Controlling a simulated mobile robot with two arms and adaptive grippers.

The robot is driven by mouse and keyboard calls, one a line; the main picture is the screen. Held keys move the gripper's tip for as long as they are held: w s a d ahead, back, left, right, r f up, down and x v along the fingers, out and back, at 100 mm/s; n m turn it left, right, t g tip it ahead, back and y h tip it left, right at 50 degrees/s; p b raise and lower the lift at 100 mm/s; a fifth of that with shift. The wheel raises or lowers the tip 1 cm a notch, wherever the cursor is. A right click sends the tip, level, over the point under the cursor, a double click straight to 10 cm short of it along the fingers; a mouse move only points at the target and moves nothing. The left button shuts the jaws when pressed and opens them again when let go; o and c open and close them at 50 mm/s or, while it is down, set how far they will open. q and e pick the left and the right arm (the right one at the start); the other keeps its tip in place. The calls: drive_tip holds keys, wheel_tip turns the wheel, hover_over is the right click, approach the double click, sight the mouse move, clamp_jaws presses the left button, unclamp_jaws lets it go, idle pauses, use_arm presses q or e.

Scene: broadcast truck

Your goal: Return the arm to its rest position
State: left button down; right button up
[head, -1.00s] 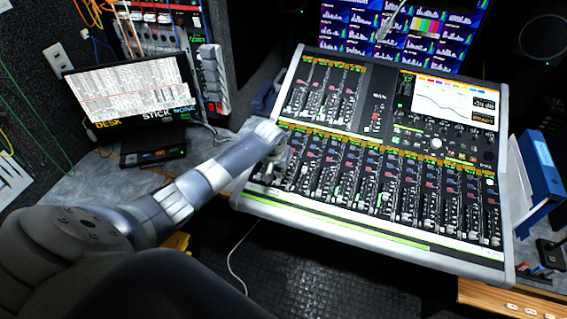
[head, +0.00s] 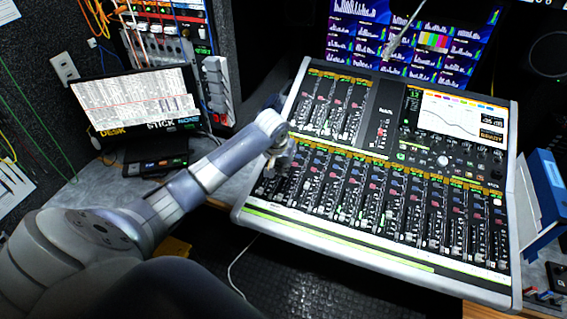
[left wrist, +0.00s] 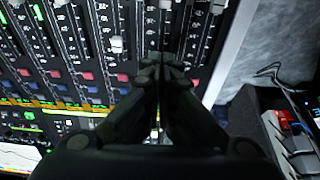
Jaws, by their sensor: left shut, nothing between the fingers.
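My left arm (head: 175,203) comes in from the left in the head view and reaches over the left edge of the mixing console (head: 330,235). My left gripper (head: 277,163) hangs above the console's left faders, partly hidden by the wrist. In the left wrist view the left gripper (left wrist: 165,62) is shut with its fingertips together and nothing between them. Fader strips of the console (left wrist: 117,45) lie beneath it; I cannot tell whether the fingertips touch them. My right gripper is in neither view.
A small monitor (head: 138,100) stands on the grey desk at the left, before a rack with cables (head: 165,45). A multi-panel screen (head: 440,40) is behind the console. A blue binder (head: 547,185) stands at the right. Dark floor (head: 300,285) shows in front of the console.

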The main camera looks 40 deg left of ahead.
use_arm(q)
drive_tip(key=s+d, duration=0.2)
drive_tip(key=s+d+f+m, duration=0.1)
drive_tip(key=s+d, duration=0.1)
drive_tip(key=s+d+f+m, duration=0.1)
drive_tip(key=s+d, duration=0.1)
drive_tip(key=shift+d+f+h, duration=0.15)
drive_tip(key=shift+d+h, duration=0.15)
drive_tip(key=s+d+f+m, duration=0.2)
drive_tip(key=s+d+f, duration=0.1)
drive_tip(key=s+d, duration=0.65)
drive_tip(key=s+d+r, duration=0.1)
drive_tip(key=s+r, duration=0.3)
drive_tip(key=s, duration=1.2)
wheel_tip(320, 180, down, 30)
drive_tip(key=s+m+g+b, duration=0.1)
drive_tip(key=g+b, duration=0.1)
drive_tip(key=b, duration=0.2)
drive_tip(key=s+a+f+g+b, duration=0.1)
drive_tip(key=s+a+f+b, duration=0.2)
drive_tip(key=s+f, duration=1.4)
wheel_tip(320, 180, down, 2)
drive_tip(key=shift+s+f, duration=0.15)
drive_tip(key=shift+f, duration=0.1)
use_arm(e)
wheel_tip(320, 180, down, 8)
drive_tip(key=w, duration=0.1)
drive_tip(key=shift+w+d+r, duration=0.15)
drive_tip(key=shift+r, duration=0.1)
